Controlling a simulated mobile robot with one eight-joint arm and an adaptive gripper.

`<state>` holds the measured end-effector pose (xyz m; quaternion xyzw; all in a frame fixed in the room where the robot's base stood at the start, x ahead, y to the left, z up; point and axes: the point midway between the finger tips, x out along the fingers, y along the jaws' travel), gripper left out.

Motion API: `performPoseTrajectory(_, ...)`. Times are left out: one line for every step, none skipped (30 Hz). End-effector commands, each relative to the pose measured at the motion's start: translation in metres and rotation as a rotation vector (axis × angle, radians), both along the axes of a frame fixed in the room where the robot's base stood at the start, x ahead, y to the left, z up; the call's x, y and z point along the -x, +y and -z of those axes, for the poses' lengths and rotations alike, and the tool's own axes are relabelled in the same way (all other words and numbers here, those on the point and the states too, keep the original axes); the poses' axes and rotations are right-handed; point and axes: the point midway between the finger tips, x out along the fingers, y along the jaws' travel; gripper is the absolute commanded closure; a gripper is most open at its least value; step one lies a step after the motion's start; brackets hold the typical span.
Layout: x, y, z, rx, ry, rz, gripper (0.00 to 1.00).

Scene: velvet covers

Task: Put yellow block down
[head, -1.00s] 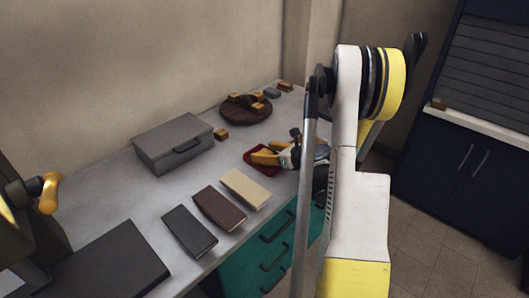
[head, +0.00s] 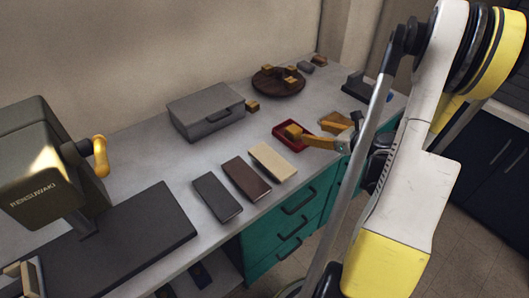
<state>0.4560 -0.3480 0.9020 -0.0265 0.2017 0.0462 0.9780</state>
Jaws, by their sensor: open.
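A yellow-brown block (head: 293,131) rests in the small red tray (head: 279,141) near the front edge of the workbench. My gripper (head: 312,131) has its two yellow fingers spread apart, just right of the block, with nothing seen between them. I cannot tell whether a fingertip touches the block or the tray. My arm hides part of the bench to the right.
Several similar blocks sit on a round dark wooden board (head: 278,88), and another block (head: 252,106) is beside the grey box (head: 206,119). Grey, brown and cream slabs (head: 273,162) lie left of the tray. A machine (head: 45,165) stands at far left.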

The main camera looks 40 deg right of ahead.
Motion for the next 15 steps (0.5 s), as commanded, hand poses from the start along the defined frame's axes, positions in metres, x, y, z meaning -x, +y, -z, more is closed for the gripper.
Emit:
performPoseTrajectory(-0.006, 0.011, -0.005, 0.041, 0.014, -0.035, 0.37)
performPoseTrajectory(-0.011, 0.019, -0.009, 0.081, 0.028, -0.064, 0.37)
performPoseTrajectory(-0.018, 0.034, -0.015, 0.147, 0.050, -0.116, 0.37)
performPoseTrajectory(-0.023, 0.047, -0.021, 0.208, 0.068, -0.163, 0.37)
performPoseTrajectory(-0.028, 0.062, -0.026, 0.278, 0.087, -0.217, 0.37)
performPoseTrajectory(-0.033, 0.083, -0.035, 0.380, 0.110, -0.297, 0.37)
performPoseTrajectory(-0.036, 0.100, -0.041, 0.463, 0.128, -0.363, 0.37)
performPoseTrajectory(-0.037, 0.117, -0.047, 0.547, 0.143, -0.432, 0.37)
performPoseTrajectory(-0.038, 0.139, -0.055, 0.661, 0.158, -0.524, 0.37)
performPoseTrajectory(-0.037, 0.156, -0.060, 0.746, 0.167, -0.594, 0.37)
performPoseTrajectory(-0.035, 0.172, -0.066, 0.831, 0.173, -0.665, 0.37)
performPoseTrajectory(-0.030, 0.193, -0.073, 0.946, 0.178, -0.760, 0.37)
performPoseTrajectory(-0.026, 0.208, -0.078, 1.033, 0.178, -0.833, 0.37)
performPoseTrajectory(-0.020, 0.223, -0.082, 1.120, 0.177, -0.908, 0.37)
performPoseTrajectory(-0.012, 0.241, -0.088, 1.235, 0.171, -1.006, 0.37)
